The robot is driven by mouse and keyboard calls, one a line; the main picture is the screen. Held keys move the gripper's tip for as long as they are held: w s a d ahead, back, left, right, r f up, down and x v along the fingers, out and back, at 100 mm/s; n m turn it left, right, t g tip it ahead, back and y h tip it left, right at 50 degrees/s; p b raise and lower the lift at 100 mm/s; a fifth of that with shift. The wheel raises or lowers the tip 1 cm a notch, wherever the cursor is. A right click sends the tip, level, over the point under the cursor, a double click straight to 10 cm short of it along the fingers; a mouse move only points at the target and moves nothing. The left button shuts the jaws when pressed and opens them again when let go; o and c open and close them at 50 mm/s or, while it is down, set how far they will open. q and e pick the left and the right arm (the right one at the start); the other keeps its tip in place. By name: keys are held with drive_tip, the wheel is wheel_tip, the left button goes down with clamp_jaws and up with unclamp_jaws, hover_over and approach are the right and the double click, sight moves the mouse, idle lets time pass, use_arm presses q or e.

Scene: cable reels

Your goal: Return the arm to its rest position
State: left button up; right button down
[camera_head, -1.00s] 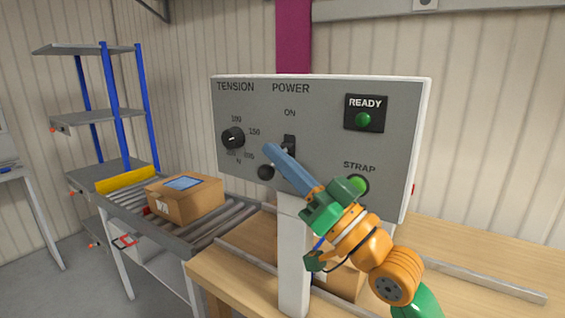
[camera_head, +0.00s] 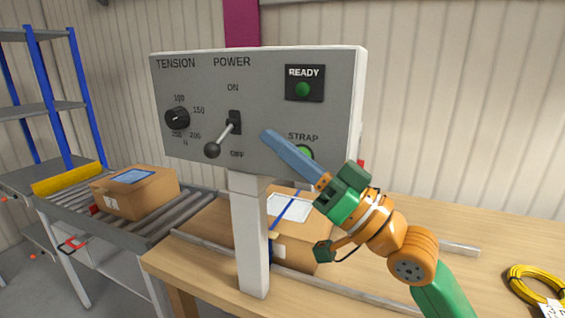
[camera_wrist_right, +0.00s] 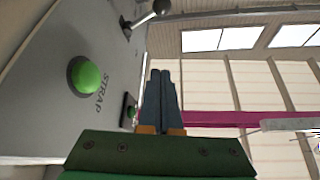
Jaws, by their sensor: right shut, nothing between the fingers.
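My right gripper (camera_head: 268,138) is shut and empty, its blue fingers together in front of the control panel (camera_head: 270,75). It also shows in the right wrist view (camera_wrist_right: 160,75). The power lever (camera_head: 222,139) on the panel points down and left, its black knob near the OFF mark. The green strap button (camera_head: 306,152) is partly hidden behind my right gripper; in the right wrist view the strap button (camera_wrist_right: 87,77) shows fully. The ready lamp (camera_head: 302,89) is green. The tension dial (camera_head: 177,118) is at the panel's left. My left gripper is not in view.
A wooden table (camera_head: 400,225) carries the panel's white post (camera_head: 249,235) and a strapped cardboard box (camera_head: 290,240) behind it. A roller conveyor (camera_head: 185,205) with another box (camera_head: 138,192) is at left. A yellow cable coil (camera_head: 533,280) lies at right.

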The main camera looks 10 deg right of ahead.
wheel_tip(320, 180, down, 32)
drive_tip(key=s+m+g+h, duration=0.1)
drive_tip(key=m+g+h, duration=0.3)
drive_tip(key=h, duration=0.7)
drive_tip(key=s+d+f+g+h, duration=0.3)
drive_tip(key=s+d+f+g, duration=0.15)
drive_tip(key=s+f, duration=0.5)
drive_tip(key=s+d+f+g+h, duration=0.3)
drive_tip(key=s+d+f+g, duration=0.15)
drive_tip(key=s+f, duration=0.55)
drive_tip(key=s+f+g, duration=0.1)
drive_tip(key=s+f, duration=0.1)
drive_tip(key=f, duration=0.6)
drive_tip(key=s+f, duration=0.2)
drive_tip(key=f, duration=0.6)
drive_tip(key=s+d+f+g, duration=0.1)
drive_tip(key=s+f, duration=0.8)
drive_tip(key=s, duration=0.2)
drive_tip(key=shift+f+g, duration=0.15)
drive_tip(key=shift+g, duration=0.15)
